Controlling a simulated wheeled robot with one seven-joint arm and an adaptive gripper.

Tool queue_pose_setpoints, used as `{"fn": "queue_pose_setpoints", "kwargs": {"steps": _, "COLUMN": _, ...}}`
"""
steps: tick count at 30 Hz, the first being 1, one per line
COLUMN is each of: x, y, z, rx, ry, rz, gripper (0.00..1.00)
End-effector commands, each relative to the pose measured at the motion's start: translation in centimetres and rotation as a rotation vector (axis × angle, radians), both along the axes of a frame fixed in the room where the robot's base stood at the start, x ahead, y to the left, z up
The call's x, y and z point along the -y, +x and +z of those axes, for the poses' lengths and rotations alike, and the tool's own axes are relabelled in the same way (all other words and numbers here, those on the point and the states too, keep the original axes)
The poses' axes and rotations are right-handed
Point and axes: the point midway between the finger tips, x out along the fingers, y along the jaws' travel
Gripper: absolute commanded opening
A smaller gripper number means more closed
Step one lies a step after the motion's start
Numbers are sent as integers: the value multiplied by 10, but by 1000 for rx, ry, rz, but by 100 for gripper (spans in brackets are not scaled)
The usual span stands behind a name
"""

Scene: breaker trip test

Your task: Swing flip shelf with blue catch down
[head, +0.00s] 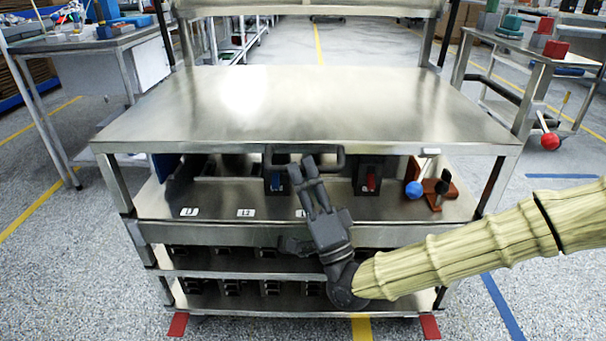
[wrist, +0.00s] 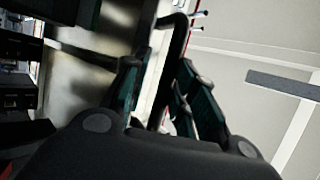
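A steel flip shelf (head: 300,105) lies flat as the bench's upper surface. A dark bar handle (head: 338,158) hangs at its front edge. A blue ball-ended lever (head: 414,190) sits on a red-brown bracket (head: 440,188) under the shelf at the right. I cannot tell whether this is the blue catch.
A cluttered table (head: 85,42) is at the left. Floor is open around the bench.

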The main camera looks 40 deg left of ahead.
Motion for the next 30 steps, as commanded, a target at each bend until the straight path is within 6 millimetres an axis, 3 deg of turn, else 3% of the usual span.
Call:
{"fn": "queue_pose_setpoints", "kwargs": {"steps": 14, "x": 7, "y": 0, "z": -5, "rx": 1, "ry": 2, "rz": -3, "gripper": 23}}
{"fn": "queue_pose_setpoints", "kwargs": {"steps": 30, "x": 67, "y": -23, "z": -66, "rx": -1, "ry": 2, "rz": -3, "gripper": 23}}
